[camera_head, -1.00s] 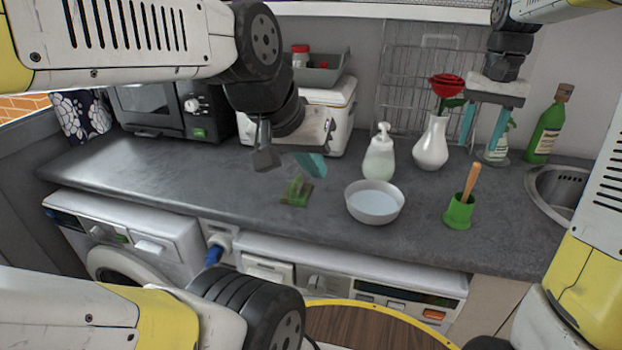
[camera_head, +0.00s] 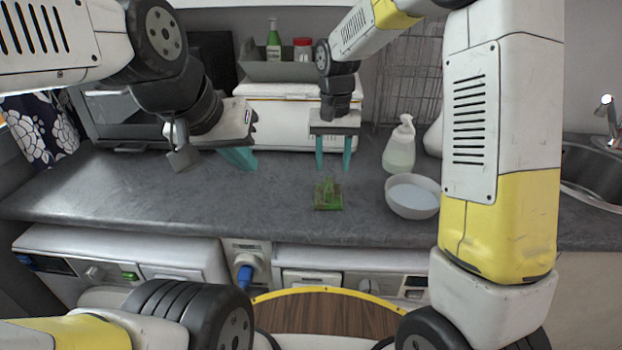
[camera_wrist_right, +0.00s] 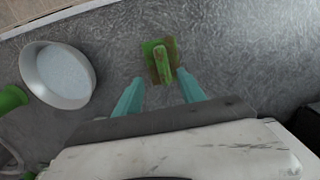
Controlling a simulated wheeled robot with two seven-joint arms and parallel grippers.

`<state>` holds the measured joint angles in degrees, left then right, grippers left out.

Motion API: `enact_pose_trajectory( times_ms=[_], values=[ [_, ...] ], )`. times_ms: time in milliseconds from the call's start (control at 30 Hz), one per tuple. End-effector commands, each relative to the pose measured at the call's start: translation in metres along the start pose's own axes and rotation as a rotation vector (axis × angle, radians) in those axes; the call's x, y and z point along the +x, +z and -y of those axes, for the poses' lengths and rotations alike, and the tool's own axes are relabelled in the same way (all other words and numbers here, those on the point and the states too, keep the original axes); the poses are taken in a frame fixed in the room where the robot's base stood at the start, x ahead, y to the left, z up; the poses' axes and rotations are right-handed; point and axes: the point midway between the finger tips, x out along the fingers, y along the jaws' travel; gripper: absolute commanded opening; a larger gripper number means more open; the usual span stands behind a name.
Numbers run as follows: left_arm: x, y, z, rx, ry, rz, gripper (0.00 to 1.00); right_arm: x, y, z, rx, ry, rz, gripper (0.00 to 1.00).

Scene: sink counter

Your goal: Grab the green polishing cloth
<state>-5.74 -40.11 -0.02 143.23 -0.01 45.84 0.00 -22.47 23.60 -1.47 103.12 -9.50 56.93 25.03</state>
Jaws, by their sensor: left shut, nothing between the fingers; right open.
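The green polishing cloth (camera_head: 328,197) lies on the grey counter, a small green and brown pad with a raised green grip on top. It also shows in the right wrist view (camera_wrist_right: 161,62), just beyond the fingertips and between their lines. My right gripper (camera_head: 333,168) is open and empty, its two teal fingers pointing down behind and above the cloth, apart from it; its fingers also show in the right wrist view (camera_wrist_right: 158,92). My left gripper (camera_head: 246,162) is shut and empty, above the counter to the left of the cloth.
A white bowl (camera_head: 413,197) stands right of the cloth, with a soap dispenser (camera_head: 399,150) behind it. A white box (camera_head: 284,118) with a grey tray on top stands behind my grippers. The sink (camera_head: 592,172) is far right. The counter left of the cloth is clear.

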Motion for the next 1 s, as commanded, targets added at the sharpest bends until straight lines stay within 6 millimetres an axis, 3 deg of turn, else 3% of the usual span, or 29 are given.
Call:
enact_pose_trajectory(
  times_ms=[600, 900, 1000],
  values=[
    [0.000, 0.000, 0.000, 0.000, 0.000, 0.000, 0.00, 0.074, 0.000, 0.004, -0.001, 0.002, 0.003, 0.47],
    [0.000, 0.000, 0.000, 0.000, 0.000, 0.000, 0.00, 0.079, -0.001, 0.004, -0.001, 0.001, 0.001, 0.47],
    [0.000, 0.000, 0.000, 0.000, 0.000, 0.000, 0.00, 0.079, -0.001, 0.004, -0.001, 0.001, 0.001, 0.30]
  ],
)
